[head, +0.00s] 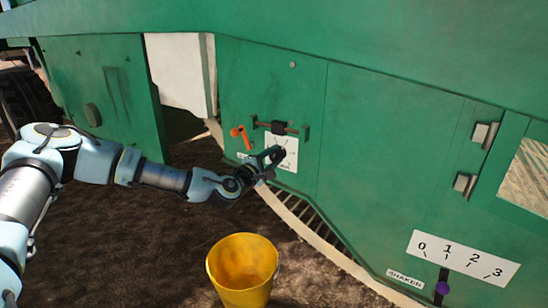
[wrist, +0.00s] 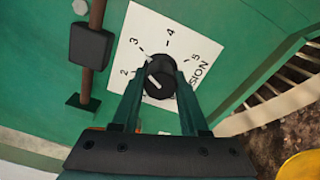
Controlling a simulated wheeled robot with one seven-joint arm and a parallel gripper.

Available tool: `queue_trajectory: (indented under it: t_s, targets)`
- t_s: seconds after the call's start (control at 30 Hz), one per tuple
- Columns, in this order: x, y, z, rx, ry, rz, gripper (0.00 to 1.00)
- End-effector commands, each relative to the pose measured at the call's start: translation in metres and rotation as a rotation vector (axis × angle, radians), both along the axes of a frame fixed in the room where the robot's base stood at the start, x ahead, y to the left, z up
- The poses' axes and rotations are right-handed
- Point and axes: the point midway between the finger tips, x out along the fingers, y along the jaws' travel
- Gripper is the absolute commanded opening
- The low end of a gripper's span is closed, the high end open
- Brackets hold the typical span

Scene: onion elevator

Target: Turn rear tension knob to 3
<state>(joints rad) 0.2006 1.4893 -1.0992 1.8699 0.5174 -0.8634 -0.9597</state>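The tension knob (wrist: 160,76) is round and black with a white line on it. It sits on a white scale plate (wrist: 152,30) with digits 2 to 5 and letters ending in "SION". The white line slants up and left; which digit it marks I cannot tell. In the head view the plate (head: 290,145) is on the green panel, partly covered by my gripper (head: 272,160). In the wrist view the fingers of my gripper (wrist: 162,70) lie on both sides of the knob. They are apart; whether they press on it is unclear.
A rod with a black block (head: 279,127) and an orange handle (head: 240,136) are close to the plate. A yellow bucket (head: 242,270) stands on the soil below. A shaker scale (head: 462,259) with a purple-knobbed lever (head: 442,288) is at the lower right.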

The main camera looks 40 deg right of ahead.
Motion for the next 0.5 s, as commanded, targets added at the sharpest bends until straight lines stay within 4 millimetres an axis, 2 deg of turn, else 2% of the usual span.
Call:
queue_trajectory:
  t_s: [0.03,0.27,0.5]
  targets:
    - [0.0004,0.0004,-0.0011,0.002,0.001,0.000,0.48]
    - [0.0003,0.0003,-0.0006,0.001,0.000,0.001,0.73]
    - [0.0000,0.0006,-0.0003,0.000,-0.001,0.000,0.73]
